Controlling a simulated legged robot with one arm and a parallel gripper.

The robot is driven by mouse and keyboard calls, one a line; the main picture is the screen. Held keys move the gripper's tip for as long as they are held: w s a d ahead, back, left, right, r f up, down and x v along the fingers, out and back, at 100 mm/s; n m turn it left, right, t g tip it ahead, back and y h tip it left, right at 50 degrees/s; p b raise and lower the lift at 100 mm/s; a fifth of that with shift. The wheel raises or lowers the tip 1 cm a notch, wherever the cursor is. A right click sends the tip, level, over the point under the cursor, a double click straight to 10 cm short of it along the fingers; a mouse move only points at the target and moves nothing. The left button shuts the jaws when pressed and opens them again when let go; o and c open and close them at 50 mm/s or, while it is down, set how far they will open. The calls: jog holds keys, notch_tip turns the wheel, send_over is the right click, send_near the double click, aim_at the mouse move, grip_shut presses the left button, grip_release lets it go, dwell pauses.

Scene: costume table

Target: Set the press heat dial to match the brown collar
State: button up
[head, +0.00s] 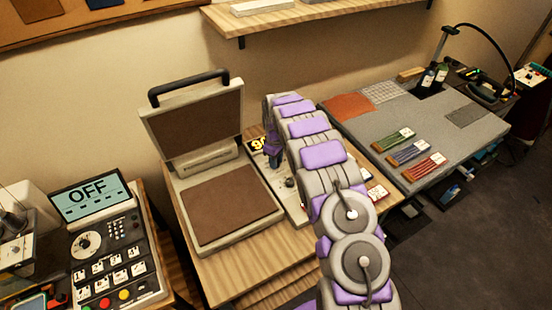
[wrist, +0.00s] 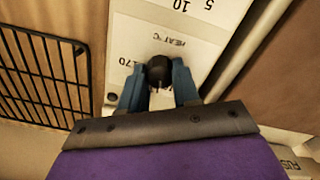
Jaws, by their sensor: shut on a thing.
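The heat press (head: 225,205) stands open on the wooden table, its lid raised. Its light control panel (head: 292,205) runs along its right side, largely behind my arm. In the wrist view the panel (wrist: 125,45) shows "HEAT °C", "170", and the numbers 10 and 5 higher up. My gripper (wrist: 158,78) is shut on the black heat dial knob (wrist: 158,68), one blue finger on each side. The dial's pointer is hidden. A black display (head: 256,145) with yellow digits starting "9" is partly covered by my arm. I cannot make out a brown collar.
A control box (head: 118,255) with a screen reading "OFF" stands at the left. A grey-topped table (head: 440,125) at the right bears an orange-brown patch (head: 348,106) and several coloured bundles. A black wire rack (wrist: 45,80) lies left of the panel in the wrist view.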

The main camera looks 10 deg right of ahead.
jog(key=m, duration=0.4)
jog(key=shift+w+r+m+p, duration=0.15)
jog(key=shift+m+p, duration=0.25)
jog(key=m, duration=0.5)
jog(key=shift+a+p, duration=0.1)
jog(key=shift+p, duration=0.25)
jog(key=m+p, duration=0.1)
jog(key=m, duration=0.4)
jog(key=m+p, duration=0.1)
jog(key=m, duration=0.3)
jog(key=shift+m, duration=0.3)
jog(key=o, duration=1.1)
jog(key=shift+c, duration=0.2)
